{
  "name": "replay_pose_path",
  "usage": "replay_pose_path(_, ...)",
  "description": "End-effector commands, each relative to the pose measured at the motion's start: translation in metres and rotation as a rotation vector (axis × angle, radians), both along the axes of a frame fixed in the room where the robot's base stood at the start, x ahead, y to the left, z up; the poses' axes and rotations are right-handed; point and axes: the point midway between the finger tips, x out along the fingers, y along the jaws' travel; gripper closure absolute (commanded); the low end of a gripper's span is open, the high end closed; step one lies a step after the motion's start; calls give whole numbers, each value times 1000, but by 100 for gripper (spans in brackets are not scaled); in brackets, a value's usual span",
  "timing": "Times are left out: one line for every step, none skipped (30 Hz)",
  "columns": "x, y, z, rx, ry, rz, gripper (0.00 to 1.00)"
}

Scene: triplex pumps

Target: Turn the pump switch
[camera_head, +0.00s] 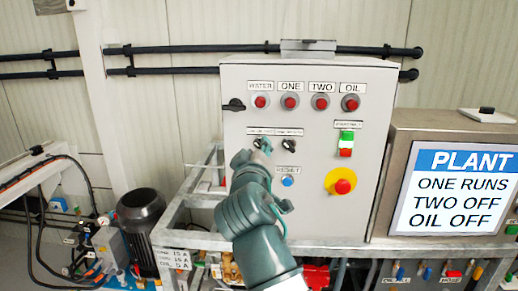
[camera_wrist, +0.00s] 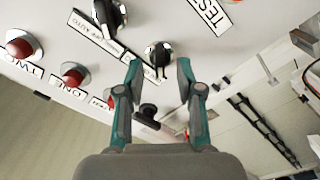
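A grey control cabinet (camera_head: 340,205) carries two black rotary switches side by side below a row of red lamps. My gripper (camera_head: 265,146) is in front of the left switch (camera_head: 257,143) and partly covers it. The right switch (camera_head: 288,145) is clear of it. In the wrist view, which is turned over, my gripper (camera_wrist: 160,68) is open, with one fingertip on each side of the left switch (camera_wrist: 159,55). Gaps show between knob and fingertips; contact cannot be told. The right switch also shows in the wrist view (camera_wrist: 110,18). The small labels are hard to read.
A black door latch (camera_head: 233,105) is left of the switches. A blue RESET button (camera_head: 287,181), a green-red start button (camera_head: 347,143) and a red emergency stop (camera_head: 342,186) share the panel. A screen (camera_head: 455,190) reads "PLANT, ONE RUNS, TWO OFF, OIL OFF".

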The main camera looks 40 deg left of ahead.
Motion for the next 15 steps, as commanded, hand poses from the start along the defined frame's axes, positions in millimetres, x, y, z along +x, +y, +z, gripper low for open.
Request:
replay_pose_path(-9, -7, -2, 1, 0, 2, 64)
replay_pose_path(-14, -10, -2, 1, 1, 1, 64)
replay_pose_path(-21, -14, -2, 1, 1, 3, 64)
replay_pose_path(-26, -17, -2, 2, -1, 3, 64)
replay_pose_path(-31, -20, -2, 2, -1, 3, 64)
replay_pose_path(-38, -24, -2, 1, 0, 2, 64)
replay_pose_path(-43, -27, -2, 2, -1, 3, 64)
replay_pose_path(-48, -30, -2, 2, -1, 3, 64)
replay_pose_path(-54, -33, -2, 1, 0, 2, 64)
replay_pose_path(-59, -36, -1, 1, 1, 3, 64)
replay_pose_path(-63, -38, -1, 2, -1, 3, 64)
replay_pose_path(-67, -41, -2, 1, 0, 2, 64)
replay_pose_path(-71, -43, -2, 0, 0, 1, 64)
replay_pose_path(-74, -45, -2, 0, 0, 1, 64)
replay_pose_path(-78, -46, -1, 0, -1, 2, 64)
